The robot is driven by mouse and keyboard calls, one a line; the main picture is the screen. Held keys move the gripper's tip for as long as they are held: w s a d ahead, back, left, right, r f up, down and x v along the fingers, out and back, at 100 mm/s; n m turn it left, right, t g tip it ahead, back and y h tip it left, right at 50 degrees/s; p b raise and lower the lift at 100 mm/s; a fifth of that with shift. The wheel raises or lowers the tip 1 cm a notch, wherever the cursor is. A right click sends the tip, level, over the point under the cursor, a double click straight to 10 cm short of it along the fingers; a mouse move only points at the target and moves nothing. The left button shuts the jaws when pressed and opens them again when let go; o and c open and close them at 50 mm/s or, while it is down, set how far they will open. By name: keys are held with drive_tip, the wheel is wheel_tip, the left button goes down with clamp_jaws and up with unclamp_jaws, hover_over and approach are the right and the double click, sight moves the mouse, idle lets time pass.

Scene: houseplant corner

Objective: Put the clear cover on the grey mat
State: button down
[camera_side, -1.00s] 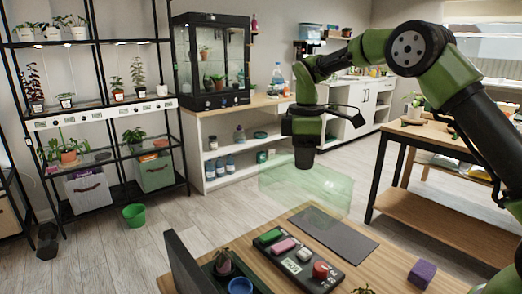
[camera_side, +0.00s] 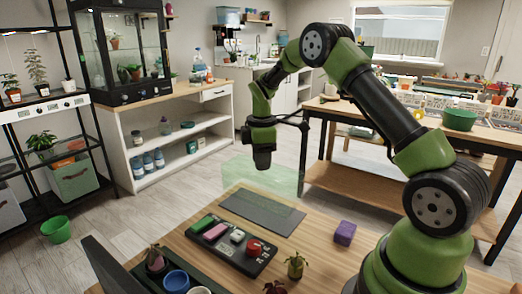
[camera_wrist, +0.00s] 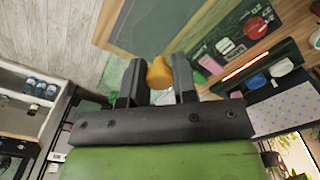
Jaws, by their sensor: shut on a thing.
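The clear cover (camera_side: 285,180) is a see-through, green-tinted box. In the side view it hangs under my gripper (camera_side: 262,166), and its lower part overlaps the far edge of the grey mat (camera_side: 262,212) in the picture. In the wrist view my gripper (camera_wrist: 158,80) is shut on an orange knob (camera_wrist: 160,72), with faint parts of the cover around it. The grey mat (camera_wrist: 155,28) lies flat on the wooden table and shows at the top of the wrist view. The exact gap between cover and mat is hard to tell.
A black tray (camera_side: 222,250) with green, pink, white and red items lies just in front of the mat. A purple block (camera_side: 345,233) and a small potted plant (camera_side: 295,264) stand on the table to the right. A dark panel (camera_side: 108,268) rises at the front left.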

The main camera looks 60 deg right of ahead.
sight(262, 172)
drive_tip(key=shift+f, duration=2)
drive_tip(key=shift+f, duration=0.1)
drive_tip(key=shift+c, duration=1.7)
unclamp_jaws()
drive_tip(key=shift+r, duration=3.5)
